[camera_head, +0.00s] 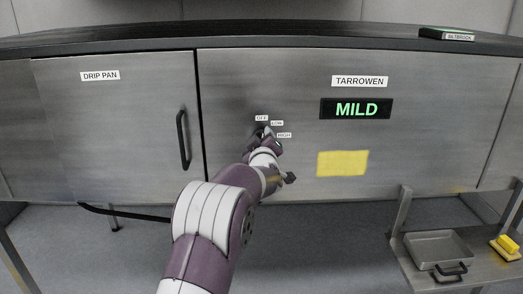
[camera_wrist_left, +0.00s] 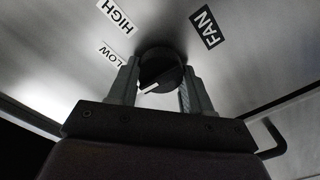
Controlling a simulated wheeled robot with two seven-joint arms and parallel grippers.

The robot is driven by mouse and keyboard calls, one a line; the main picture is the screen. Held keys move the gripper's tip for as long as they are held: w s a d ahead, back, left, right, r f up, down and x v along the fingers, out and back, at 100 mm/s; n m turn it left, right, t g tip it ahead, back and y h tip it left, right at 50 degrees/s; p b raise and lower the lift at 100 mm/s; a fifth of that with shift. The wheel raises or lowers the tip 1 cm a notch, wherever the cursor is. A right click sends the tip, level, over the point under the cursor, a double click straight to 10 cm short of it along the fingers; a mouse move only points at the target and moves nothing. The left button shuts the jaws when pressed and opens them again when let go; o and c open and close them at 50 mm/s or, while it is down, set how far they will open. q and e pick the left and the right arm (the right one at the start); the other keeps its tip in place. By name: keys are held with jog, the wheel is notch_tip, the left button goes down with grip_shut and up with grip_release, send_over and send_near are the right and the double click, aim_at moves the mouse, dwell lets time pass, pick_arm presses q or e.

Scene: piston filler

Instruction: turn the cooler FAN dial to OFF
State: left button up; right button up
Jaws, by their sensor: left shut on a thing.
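The FAN dial (camera_wrist_left: 162,68) is a round black knob with a white pointer mark on the cooler's steel front. In the left wrist view the mark points to the lower left, below the LOW label (camera_wrist_left: 115,55). The HIGH label (camera_wrist_left: 115,17) and FAN label (camera_wrist_left: 204,28) also show there; OFF does not. My left gripper (camera_wrist_left: 160,88) has a finger on each side of the dial and is shut on it. In the head view my left gripper (camera_head: 264,138) mostly hides the dial, beside the OFF label (camera_head: 261,118). My right gripper is out of view.
A display (camera_head: 356,109) reads MILD under a TARROWEN label (camera_head: 360,81). A yellow note (camera_head: 342,163) is below it. The DRIP PAN door has a black handle (camera_head: 183,140) left of my arm. A low shelf at right holds a tray (camera_head: 437,249) and a yellow brush (camera_head: 508,245).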

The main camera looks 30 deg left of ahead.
pick_arm(q)
jog(key=shift+f+n+b, duration=0.3)
jog(key=shift+n+b, duration=0.2)
jog(key=o, duration=0.8)
jog(key=shift+o, duration=1.2)
jog(key=shift+r, duration=0.15)
jog(key=b+v, duration=0.3)
jog(key=v, duration=0.9)
jog(key=shift+s, duration=0.4)
